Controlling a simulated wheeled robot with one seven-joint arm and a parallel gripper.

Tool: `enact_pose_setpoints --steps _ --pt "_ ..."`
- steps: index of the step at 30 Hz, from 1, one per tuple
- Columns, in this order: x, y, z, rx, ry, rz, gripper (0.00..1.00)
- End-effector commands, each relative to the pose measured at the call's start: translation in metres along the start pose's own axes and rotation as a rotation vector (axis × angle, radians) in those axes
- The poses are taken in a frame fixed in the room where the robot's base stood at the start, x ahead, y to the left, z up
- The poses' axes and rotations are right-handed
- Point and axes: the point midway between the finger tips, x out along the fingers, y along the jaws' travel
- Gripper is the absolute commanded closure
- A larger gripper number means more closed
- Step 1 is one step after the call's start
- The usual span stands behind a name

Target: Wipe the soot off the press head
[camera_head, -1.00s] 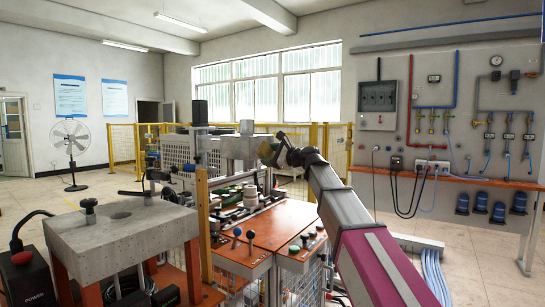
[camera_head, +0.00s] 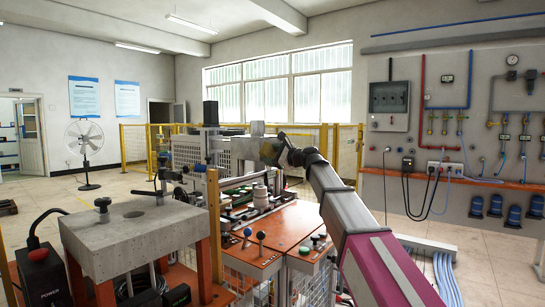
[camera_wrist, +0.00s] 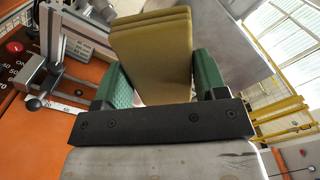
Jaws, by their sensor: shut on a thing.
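My gripper (camera_wrist: 160,78) has green finger pads and is shut on a folded yellow-tan cloth (camera_wrist: 155,45) in the wrist view. The cloth stands out beyond the fingertips. A grey metal block, which looks like the press head (camera_wrist: 228,35), lies just behind and right of the cloth; I cannot tell whether they touch. In the head view my gripper (camera_head: 270,152) is at the right side of the grey block (camera_head: 238,152) above the orange bench, and partly covers it. The cloth is too small to make out there. I cannot make out soot on the block.
The orange bench (camera_head: 300,222) carries knobs, levers and pale stacked parts (camera_head: 260,195). A grey slab on orange legs (camera_head: 135,232) and a black power box (camera_head: 42,278) stand at front left. Yellow fencing (camera_head: 345,150) runs behind. A pipe panel (camera_head: 465,110) fills the right wall.

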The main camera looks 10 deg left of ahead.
Motion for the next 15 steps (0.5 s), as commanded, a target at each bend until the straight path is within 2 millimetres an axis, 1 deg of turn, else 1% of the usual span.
enact_pose_setpoints --steps 15 --pt "0.0068 -0.0002 0.0001 0.000 0.000 0.000 0.54"
